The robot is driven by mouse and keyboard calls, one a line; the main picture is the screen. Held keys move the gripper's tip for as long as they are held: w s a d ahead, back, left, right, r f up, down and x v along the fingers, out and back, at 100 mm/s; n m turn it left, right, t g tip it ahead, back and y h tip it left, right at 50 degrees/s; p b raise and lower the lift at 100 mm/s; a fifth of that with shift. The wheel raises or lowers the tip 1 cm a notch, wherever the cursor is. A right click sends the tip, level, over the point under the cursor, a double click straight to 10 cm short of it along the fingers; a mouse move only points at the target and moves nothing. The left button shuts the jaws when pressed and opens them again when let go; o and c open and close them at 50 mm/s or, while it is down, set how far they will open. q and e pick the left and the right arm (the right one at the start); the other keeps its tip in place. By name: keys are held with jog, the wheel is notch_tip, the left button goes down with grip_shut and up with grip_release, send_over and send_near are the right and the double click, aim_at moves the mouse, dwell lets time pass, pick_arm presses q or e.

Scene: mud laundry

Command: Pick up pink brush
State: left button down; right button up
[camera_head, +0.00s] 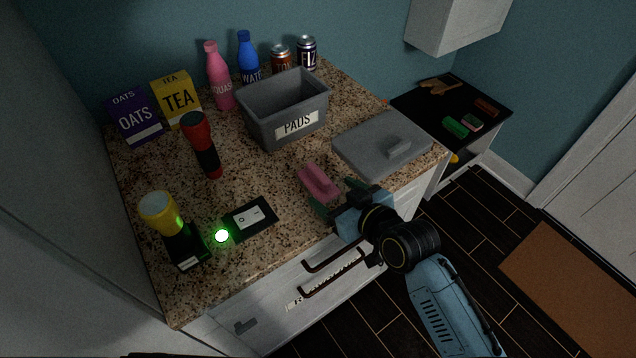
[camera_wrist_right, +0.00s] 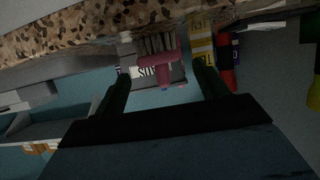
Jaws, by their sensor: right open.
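The pink brush (camera_head: 318,181) lies on the speckled counter, near its front edge, in front of the grey bin. My right gripper (camera_head: 335,195) is just in front of the brush, with its two green fingertips apart. In the right wrist view the pink brush (camera_wrist_right: 155,70) appears between the open fingers (camera_wrist_right: 160,85), bristles toward the counter. No contact with the brush can be made out. My left gripper is not in view.
A grey bin labelled PADS (camera_head: 263,126) stands behind the brush, and its grey lid (camera_head: 365,140) lies to the right. A red flashlight (camera_head: 200,140), a yellow flashlight (camera_head: 165,220) and a black switch plate (camera_head: 262,226) are to the left. Bottles, cans and boxes line the back.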

aim_at(318, 182)
jog(key=shift+x, duration=3.35)
jog(key=shift+r, duration=0.1)
jog(key=c, duration=1.1)
